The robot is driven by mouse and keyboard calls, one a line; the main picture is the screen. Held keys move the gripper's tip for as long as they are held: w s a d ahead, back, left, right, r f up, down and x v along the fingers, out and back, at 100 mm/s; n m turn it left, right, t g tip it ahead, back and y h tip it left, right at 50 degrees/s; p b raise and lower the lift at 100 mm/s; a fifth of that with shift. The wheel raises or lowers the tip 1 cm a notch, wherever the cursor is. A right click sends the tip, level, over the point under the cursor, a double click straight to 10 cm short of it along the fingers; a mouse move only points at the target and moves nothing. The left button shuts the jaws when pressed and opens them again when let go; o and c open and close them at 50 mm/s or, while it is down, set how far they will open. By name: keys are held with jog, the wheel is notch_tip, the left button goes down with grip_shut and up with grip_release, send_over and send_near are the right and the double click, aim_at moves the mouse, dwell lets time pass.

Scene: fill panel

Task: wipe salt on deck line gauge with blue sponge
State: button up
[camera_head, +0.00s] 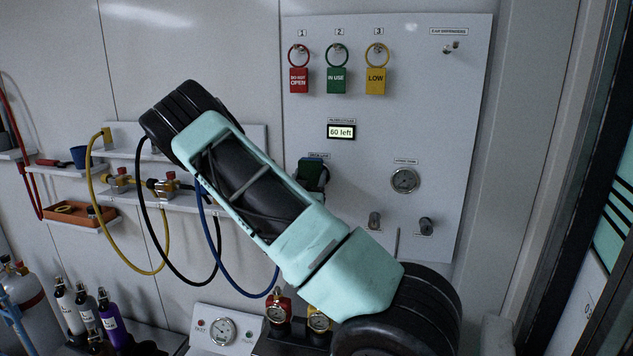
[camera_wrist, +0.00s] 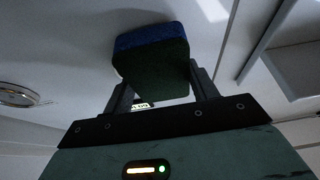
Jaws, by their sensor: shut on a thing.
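The blue sponge (camera_wrist: 150,42) has a blue upper part and a dark green layer. In the wrist view it sits between the two fingers of my gripper (camera_wrist: 158,82), which is shut on it. In the head view the sponge (camera_head: 311,173) shows as a dark green block against the panel, just under a small label that seems to read "deck line". The deck line gauge itself is hidden there, behind the sponge and my arm. I see no salt, and cannot tell whether the sponge touches the gauge face.
The white panel (camera_head: 455,120) carries red, green and yellow tags on hooks, a "60 left" display (camera_head: 341,132), another round gauge (camera_head: 405,180) and knobs below. Hoses and shelves are at left. Bottles (camera_head: 84,308) and a gauge box (camera_head: 222,328) stand below.

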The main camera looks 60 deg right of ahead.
jog(key=shift+w+a, duration=0.15)
jog(key=shift+w, duration=0.65)
jog(key=shift+a, duration=0.1)
jog(key=shift+a+b, duration=0.25)
jog(key=shift+b, duration=0.05)
jog(key=shift+s+a+b, duration=0.15)
jog(key=shift+s+a, duration=0.15)
jog(key=shift+a, duration=0.55)
jog(key=shift+s+a+b, duration=0.2)
jog(key=shift+s+a, duration=0.1)
jog(key=shift+a, duration=0.5)
jog(key=shift+s+a+b, duration=0.15)
jog(key=shift+s+a, duration=0.15)
jog(key=shift+a, duration=0.55)
jog(key=shift+a, duration=0.1)
jog(key=a, duration=0.2)
jog(key=shift+s+a+b, duration=0.35)
jog(key=shift+s+b, duration=0.05)
jog(key=shift+d, duration=0.15)
